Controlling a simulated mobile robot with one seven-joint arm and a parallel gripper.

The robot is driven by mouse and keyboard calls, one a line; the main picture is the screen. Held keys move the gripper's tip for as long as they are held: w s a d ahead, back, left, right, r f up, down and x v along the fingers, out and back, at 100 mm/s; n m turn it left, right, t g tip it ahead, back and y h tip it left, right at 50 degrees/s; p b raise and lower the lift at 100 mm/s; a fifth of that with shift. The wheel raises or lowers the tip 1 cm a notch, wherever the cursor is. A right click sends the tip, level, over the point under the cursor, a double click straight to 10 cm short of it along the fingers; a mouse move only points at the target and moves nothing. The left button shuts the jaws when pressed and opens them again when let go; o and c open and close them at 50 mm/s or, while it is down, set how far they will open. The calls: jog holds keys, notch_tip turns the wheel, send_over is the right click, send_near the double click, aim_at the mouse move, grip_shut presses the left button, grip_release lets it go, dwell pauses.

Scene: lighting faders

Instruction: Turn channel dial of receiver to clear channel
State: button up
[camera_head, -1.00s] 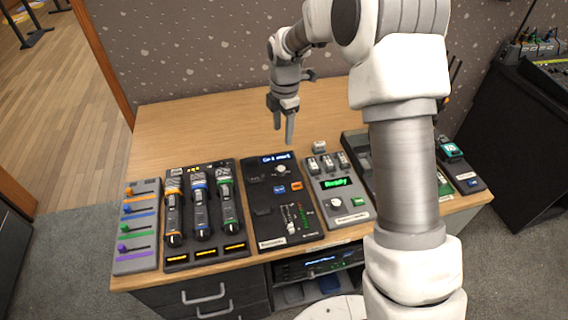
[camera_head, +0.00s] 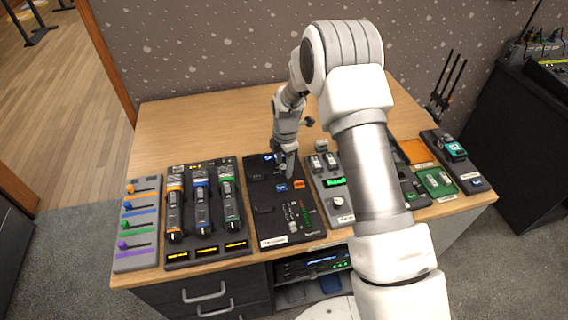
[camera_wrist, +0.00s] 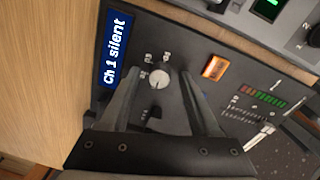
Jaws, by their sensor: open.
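The receiver is a black panel (camera_head: 262,224) on the desk. In the wrist view its blue display (camera_wrist: 116,50) reads "Ch 1 silent". Its round white channel dial (camera_wrist: 159,80) has small markings around it, too small to read. My gripper (camera_head: 286,174) points down at the panel's upper part and hides the dial in the head view. In the wrist view my gripper (camera_wrist: 160,74) is open, with one finger on either side of the dial. I cannot tell how high the fingertips are above the panel.
An orange button (camera_wrist: 215,67), coloured level lights (camera_wrist: 262,97) and a slider lie beside the dial. A handset rack (camera_head: 205,250) and colour fader board (camera_head: 137,262) stand left. A grey device with a green display (camera_head: 336,182) stands close right. The desk's back (camera_head: 200,115) is clear.

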grip_shut()
dwell(0.3)
